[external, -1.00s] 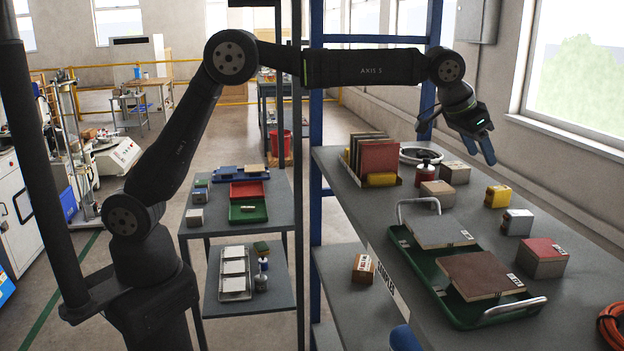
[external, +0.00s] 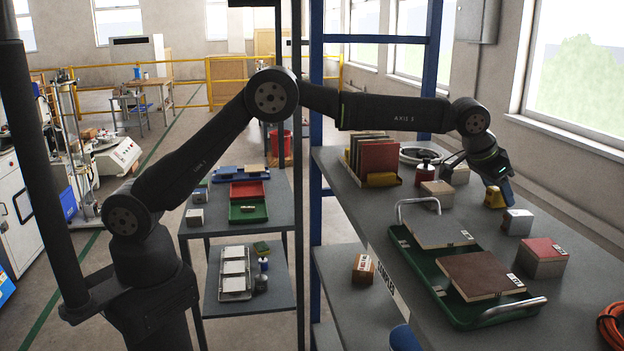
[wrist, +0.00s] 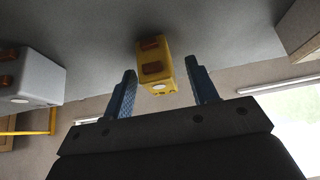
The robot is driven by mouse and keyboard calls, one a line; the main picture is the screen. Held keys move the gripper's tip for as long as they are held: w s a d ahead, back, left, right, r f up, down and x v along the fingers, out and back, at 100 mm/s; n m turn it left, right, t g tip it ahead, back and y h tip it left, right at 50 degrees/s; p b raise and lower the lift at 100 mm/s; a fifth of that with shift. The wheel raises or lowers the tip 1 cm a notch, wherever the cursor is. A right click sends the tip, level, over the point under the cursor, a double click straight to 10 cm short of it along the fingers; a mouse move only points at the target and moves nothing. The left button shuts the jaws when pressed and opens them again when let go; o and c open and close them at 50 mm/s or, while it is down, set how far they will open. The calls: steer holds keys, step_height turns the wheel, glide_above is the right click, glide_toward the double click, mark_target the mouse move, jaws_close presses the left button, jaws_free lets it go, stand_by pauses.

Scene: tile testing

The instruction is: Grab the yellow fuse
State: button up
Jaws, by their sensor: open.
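The yellow fuse (external: 492,199) is a small block on the grey bench, partly hidden behind my gripper in the external view. In the wrist view the yellow fuse (wrist: 155,66) shows brown marks and a pale round spot, and lies ahead of and roughly between my two blue fingers. My gripper (external: 506,198) is low over the bench at the fuse. In the wrist view my gripper (wrist: 163,82) is open, with a finger on either side of the fuse's near end. I cannot tell whether either finger touches it.
A grey-white block (external: 517,222) stands just in front of the fuse and also shows in the wrist view (wrist: 30,80). A tan box (external: 437,194) is to the left. A green tray (external: 465,318) with tiles and a red-topped block (external: 541,258) are nearer.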

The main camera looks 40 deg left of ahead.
steer(key=c, duration=1.1)
